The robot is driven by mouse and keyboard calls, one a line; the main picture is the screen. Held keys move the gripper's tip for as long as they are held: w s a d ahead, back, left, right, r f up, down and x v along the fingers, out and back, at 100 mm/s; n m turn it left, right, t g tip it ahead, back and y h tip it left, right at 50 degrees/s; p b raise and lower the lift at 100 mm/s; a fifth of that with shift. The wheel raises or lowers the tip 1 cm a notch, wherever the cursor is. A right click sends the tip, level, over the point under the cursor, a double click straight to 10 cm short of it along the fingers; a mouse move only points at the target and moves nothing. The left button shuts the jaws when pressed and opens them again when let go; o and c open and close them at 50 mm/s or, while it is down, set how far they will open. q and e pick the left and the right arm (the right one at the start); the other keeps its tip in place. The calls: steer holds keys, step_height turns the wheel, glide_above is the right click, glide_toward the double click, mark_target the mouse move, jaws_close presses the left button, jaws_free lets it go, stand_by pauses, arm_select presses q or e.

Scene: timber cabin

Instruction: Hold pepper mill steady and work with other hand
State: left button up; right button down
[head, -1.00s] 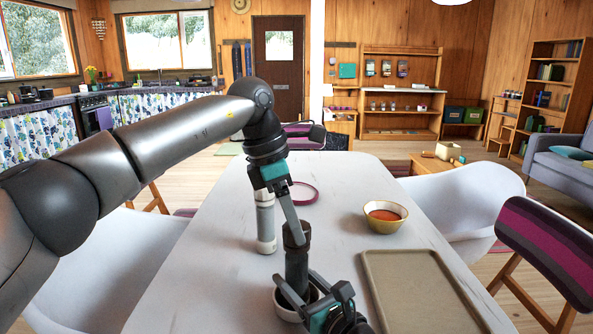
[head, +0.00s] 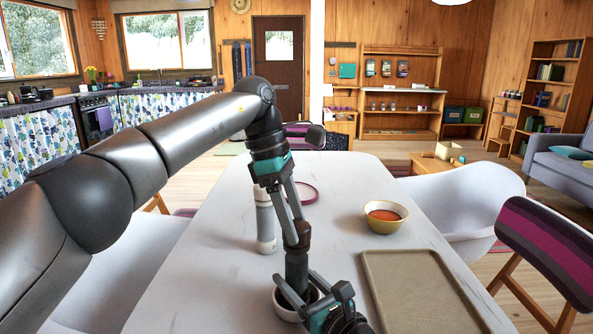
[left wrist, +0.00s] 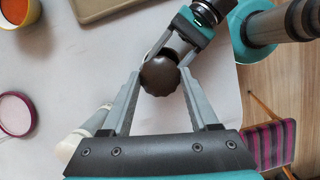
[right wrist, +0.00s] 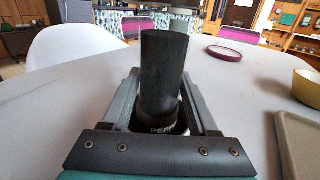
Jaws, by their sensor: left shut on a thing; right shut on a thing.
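The dark pepper mill (head: 297,268) stands upright in a small white dish (head: 281,309) near the front of the white table. My left gripper (head: 297,236) comes from above and is shut on the mill's round brown top knob, which shows between its fingers in the left wrist view (left wrist: 159,76). My right gripper (head: 299,287) is shut low on the mill's body. In the right wrist view the dark cylinder (right wrist: 164,75) stands between its fingers, with partly hidden lettering near its base.
A white mill (head: 265,222) stands just behind and left. A pink-rimmed plate (head: 303,196) lies farther back. A yellow bowl (head: 384,226) with orange-red contents and a beige tray (head: 421,296) are to the right. White chairs flank the table.

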stand_by(0.3)
arm_select(q)
steer(key=shift+w+m+g, duration=0.1)
steer(key=shift+m+g, duration=0.3)
steer(key=shift+m, duration=1)
steer(key=o, duration=0.9)
steer(key=shift+o, duration=0.2)
